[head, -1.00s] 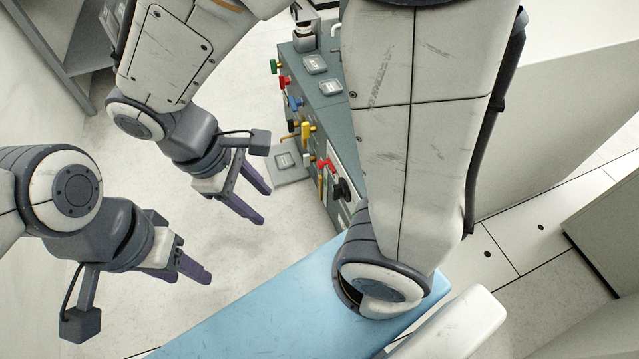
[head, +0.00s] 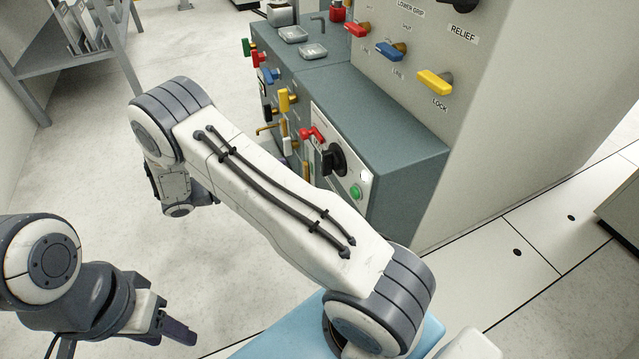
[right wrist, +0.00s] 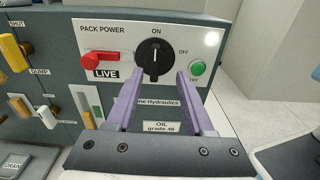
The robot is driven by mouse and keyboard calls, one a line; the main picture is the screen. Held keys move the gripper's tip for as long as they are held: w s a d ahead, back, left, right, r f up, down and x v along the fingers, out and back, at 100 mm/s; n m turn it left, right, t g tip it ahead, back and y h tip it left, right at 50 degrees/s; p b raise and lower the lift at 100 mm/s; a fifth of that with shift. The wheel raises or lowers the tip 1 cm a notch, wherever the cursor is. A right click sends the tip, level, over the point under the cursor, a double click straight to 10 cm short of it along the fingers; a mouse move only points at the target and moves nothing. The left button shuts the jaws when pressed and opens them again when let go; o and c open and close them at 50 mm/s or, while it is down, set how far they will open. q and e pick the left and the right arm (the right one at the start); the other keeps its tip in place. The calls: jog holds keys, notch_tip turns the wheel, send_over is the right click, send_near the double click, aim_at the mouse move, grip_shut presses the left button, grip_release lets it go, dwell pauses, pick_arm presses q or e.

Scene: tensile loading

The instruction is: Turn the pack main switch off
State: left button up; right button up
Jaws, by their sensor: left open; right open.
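The pack main switch (right wrist: 154,62) is a black rotary knob on a white panel marked PACK POWER. Its handle stands upright, pointing at the ON mark, with OFF to its upper right. It also shows in the head view (head: 334,160) on the front of the grey-green cabinet. My right gripper (right wrist: 159,74) is open and empty in the right wrist view, its two purple fingers pointing at the knob, one tip below each side. I cannot tell the remaining gap. In the head view my right arm hides that gripper. My left gripper (head: 178,328) is open and empty at the lower left, away from the cabinet.
Yellow and other coloured handles (head: 287,99) stick out along the cabinet. A light blue surface (head: 290,330) lies low in front. Floor at left is open.

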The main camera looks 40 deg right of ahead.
aim_at(322, 162)
jog(key=shift+h, duration=0.3)
jog(key=b+x, duration=0.1)
jog(key=x, duration=0.2)
jog(key=f+b+x, duration=0.1)
jog(key=b+x, duration=0.1)
jog(key=x, duration=0.1)
jog(key=f+b+x, duration=0.1)
jog(key=x, duration=0.2)
jog(key=shift+w+d+f, duration=0.15)
jog(key=shift+w+d, duration=0.1)
jog(key=shift+d, duration=0.25)
jog(key=shift+s+d+b, duration=0.15)
jog(key=shift+d+b, duration=0.15)
jog(key=shift+d, duration=0.3)
pick_arm(q)
notch_tip(322, 162, down, 6)
jog(key=shift+r, duration=0.15)
pick_arm(e)
grip_shut()
